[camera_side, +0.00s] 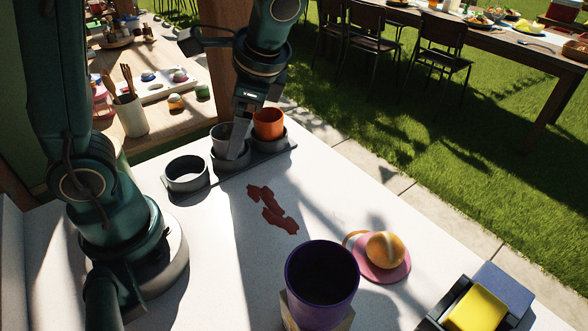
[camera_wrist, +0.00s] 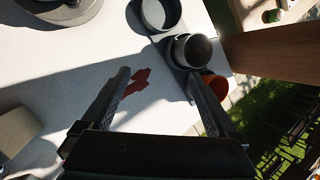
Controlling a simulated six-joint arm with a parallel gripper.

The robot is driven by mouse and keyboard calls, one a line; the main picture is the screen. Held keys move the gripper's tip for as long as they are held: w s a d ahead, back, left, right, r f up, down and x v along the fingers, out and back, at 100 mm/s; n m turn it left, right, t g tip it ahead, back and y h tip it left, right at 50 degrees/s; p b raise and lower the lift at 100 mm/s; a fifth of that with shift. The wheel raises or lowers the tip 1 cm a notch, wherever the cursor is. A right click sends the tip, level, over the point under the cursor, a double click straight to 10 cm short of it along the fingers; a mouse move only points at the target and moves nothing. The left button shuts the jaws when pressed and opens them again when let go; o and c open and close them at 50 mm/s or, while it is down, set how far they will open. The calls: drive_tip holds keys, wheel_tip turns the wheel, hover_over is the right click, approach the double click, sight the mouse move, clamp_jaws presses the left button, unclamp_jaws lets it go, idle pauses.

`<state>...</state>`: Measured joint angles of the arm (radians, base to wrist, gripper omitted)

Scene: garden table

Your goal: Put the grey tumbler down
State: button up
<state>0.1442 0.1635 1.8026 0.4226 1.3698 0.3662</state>
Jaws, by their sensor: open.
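The grey tumbler (camera_side: 221,134) stands upright in the middle ring of a dark three-ring holder (camera_side: 213,177). In the wrist view the tumbler (camera_wrist: 191,50) shows its dark round mouth, just beyond the tip of the right finger. I cannot tell whether a finger touches the tumbler.
An orange tumbler (camera_side: 268,122) stands in the right ring; the left ring (camera_side: 187,168) is empty. A reddish-brown patch (camera_side: 272,210) marks the white table.

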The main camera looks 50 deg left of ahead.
drive_tip(key=s+d+r+n+t+h, duration=0.2)
drive_tip(key=s+d+n+t+h, duration=0.3)
drive_tip(key=d+n+t, duration=0.1)
drive_tip(key=shift+s+r+n+t, duration=0.2)
drive_tip(key=shift+n+t, duration=0.2)
drive_tip(key=shift+n, duration=0.2)
